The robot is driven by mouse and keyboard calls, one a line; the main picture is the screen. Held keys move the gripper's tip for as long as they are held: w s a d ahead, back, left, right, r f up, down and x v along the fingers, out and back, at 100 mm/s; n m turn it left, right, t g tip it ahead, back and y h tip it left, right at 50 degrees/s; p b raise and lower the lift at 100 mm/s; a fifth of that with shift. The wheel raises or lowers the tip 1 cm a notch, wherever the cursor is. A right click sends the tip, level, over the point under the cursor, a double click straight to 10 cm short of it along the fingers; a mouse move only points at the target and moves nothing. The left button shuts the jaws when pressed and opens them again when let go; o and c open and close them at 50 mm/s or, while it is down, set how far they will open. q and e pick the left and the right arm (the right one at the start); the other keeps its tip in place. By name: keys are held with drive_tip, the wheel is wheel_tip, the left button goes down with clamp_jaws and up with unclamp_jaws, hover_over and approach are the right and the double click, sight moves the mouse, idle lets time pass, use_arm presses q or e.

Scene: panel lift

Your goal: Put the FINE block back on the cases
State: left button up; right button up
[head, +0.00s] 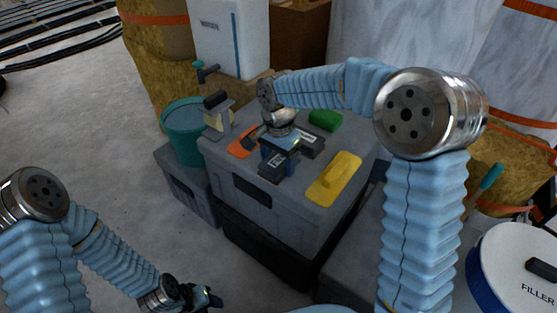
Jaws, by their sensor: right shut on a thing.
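The FINE block (278,165) is dark with a pale label and sits at or just above the top of the stacked grey cases (280,213). I cannot tell whether it touches the lid. My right gripper (278,148) reaches down over the cases and is shut on the block, hiding part of it. My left gripper (208,298) is low at the bottom of the view, in front of the cases and away from the block. Its fingers are too small and dark to read.
A teal bucket (185,145) stands left. A filler tub (515,265) is right.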

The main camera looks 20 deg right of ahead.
sight(278, 159)
drive_tip(key=shift+f, duration=0.15)
drive_tip(key=o, duration=1)
drive_tip(key=shift+r, duration=0.3)
wheel_tip(278, 159, up, 12)
drive_tip(key=p, duration=0.1)
